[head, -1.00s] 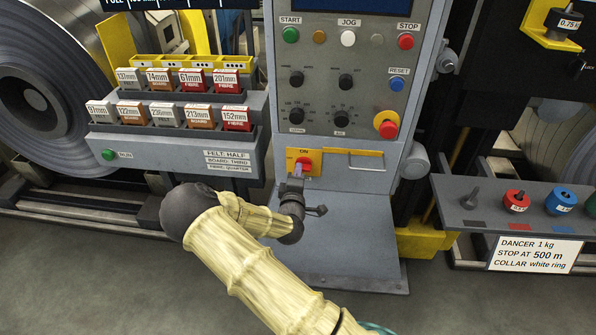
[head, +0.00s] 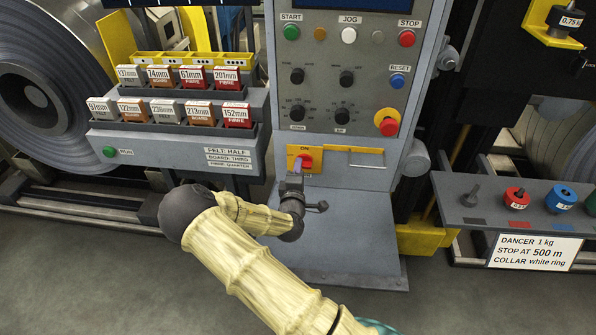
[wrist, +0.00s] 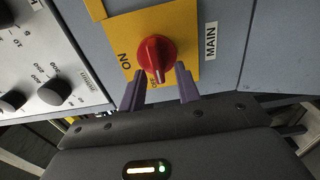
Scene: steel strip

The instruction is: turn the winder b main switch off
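The main switch is a red rotary knob (wrist: 155,58) on a yellow plate (wrist: 188,22), with MAIN printed beside it in the wrist view. Its white mark points down in that view, close to small, partly hidden letters; ON is to the left of it. In the head view the knob (head: 306,160) sits low on the grey cabinet, partly covered by my gripper (head: 297,170). My gripper (wrist: 160,76) is open, with its two purple fingers apart, one on each side of the knob's lower part. I cannot tell whether they touch it.
The grey cabinet (head: 345,125) carries several buttons and dials above the switch, with a red emergency button (head: 388,126) at right. A yellow-edged handle plate (head: 353,159) is right of the switch. A shelf of labelled blocks stands left, a weight shelf (head: 480,210) right.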

